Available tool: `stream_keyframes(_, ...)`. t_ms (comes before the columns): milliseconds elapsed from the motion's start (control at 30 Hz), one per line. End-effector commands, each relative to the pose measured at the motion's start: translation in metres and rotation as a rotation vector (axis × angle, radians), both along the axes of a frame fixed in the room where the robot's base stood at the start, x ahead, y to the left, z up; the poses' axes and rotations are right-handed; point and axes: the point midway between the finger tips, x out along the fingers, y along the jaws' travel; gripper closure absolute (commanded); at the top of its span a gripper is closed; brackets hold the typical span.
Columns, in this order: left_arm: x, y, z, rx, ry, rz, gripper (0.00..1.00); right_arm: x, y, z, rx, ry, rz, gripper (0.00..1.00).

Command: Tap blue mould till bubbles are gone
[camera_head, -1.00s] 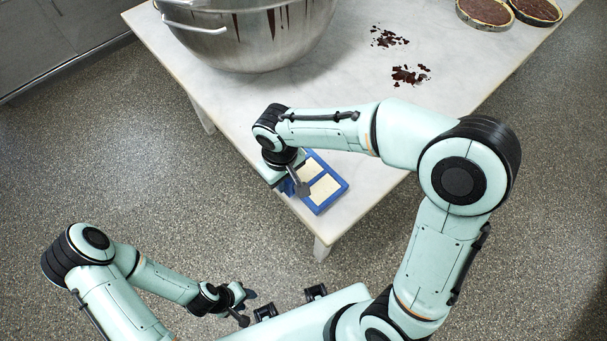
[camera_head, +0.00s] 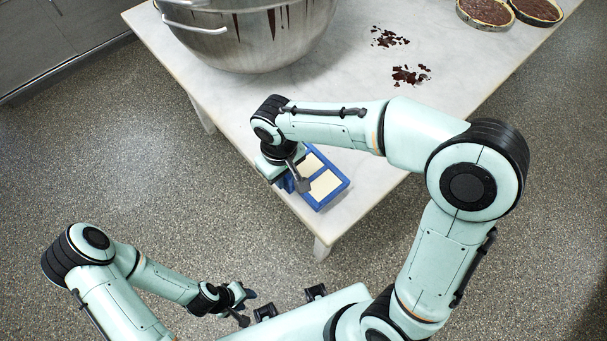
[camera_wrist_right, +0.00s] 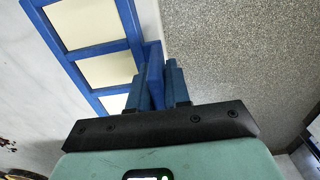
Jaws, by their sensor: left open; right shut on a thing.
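The blue mould (camera_head: 335,197) is at the table's near corner, with pale, smooth-looking filling (camera_head: 325,184) in its compartments. My right gripper (camera_head: 290,184) is at its left side, and the arm hides part of it. In the right wrist view, the right gripper (camera_wrist_right: 162,83) is shut on a blue tab at the edge of the mould (camera_wrist_right: 97,52). I see no bubbles on the pale surfaces there. I cannot tell whether the mould touches the table. My left gripper (camera_head: 249,295) is open and empty, low and away from the table.
A large metal bowl (camera_head: 250,50) with dark streaks stands at the back left of the marble table (camera_head: 345,90). Dark shavings (camera_head: 410,75) lie to its right. Round dark tarts (camera_head: 485,12) stand at the far right.

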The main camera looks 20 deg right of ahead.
Motion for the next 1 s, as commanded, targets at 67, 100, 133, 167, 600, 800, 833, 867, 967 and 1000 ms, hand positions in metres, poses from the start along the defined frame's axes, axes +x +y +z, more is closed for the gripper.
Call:
stream_keyframes(67,0.000,0.000,0.000,0.000,0.000,0.000,0.57,-0.003,-0.001,-0.032,-0.006,0.015,0.003,1.00)
stream_keyframes(100,0.000,0.000,0.000,0.000,0.000,0.000,0.57,-0.002,-0.001,-0.041,-0.004,0.009,0.002,1.00)
stream_keyframes(133,0.000,0.000,0.000,0.000,0.000,0.000,0.57,0.000,-0.001,-0.037,-0.002,0.003,0.001,1.00)
stream_keyframes(167,0.000,0.000,0.000,0.000,0.000,0.000,0.57,0.000,-0.001,-0.036,-0.002,0.003,0.000,1.00)
stream_keyframes(600,0.000,0.000,0.000,0.000,0.000,0.000,0.57,0.000,-0.001,-0.036,-0.002,0.002,0.000,0.53)
stream_keyframes(800,0.000,0.000,0.000,0.000,0.000,0.000,0.57,0.000,-0.001,-0.036,-0.002,0.003,0.000,0.53)
stream_keyframes(833,0.000,0.000,0.000,0.000,0.000,0.000,0.57,0.000,-0.001,-0.035,-0.002,0.003,0.000,0.53)
stream_keyframes(867,0.000,0.000,0.000,0.000,0.000,0.000,0.57,0.000,-0.001,-0.034,-0.002,0.002,0.000,0.53)
stream_keyframes(967,0.001,0.000,0.002,0.000,-0.001,-0.001,0.57,0.001,-0.001,-0.023,-0.001,0.000,0.000,0.53)
stream_keyframes(1000,0.002,0.000,0.003,0.000,-0.002,0.000,0.57,0.001,-0.001,-0.016,-0.001,-0.001,0.000,0.53)
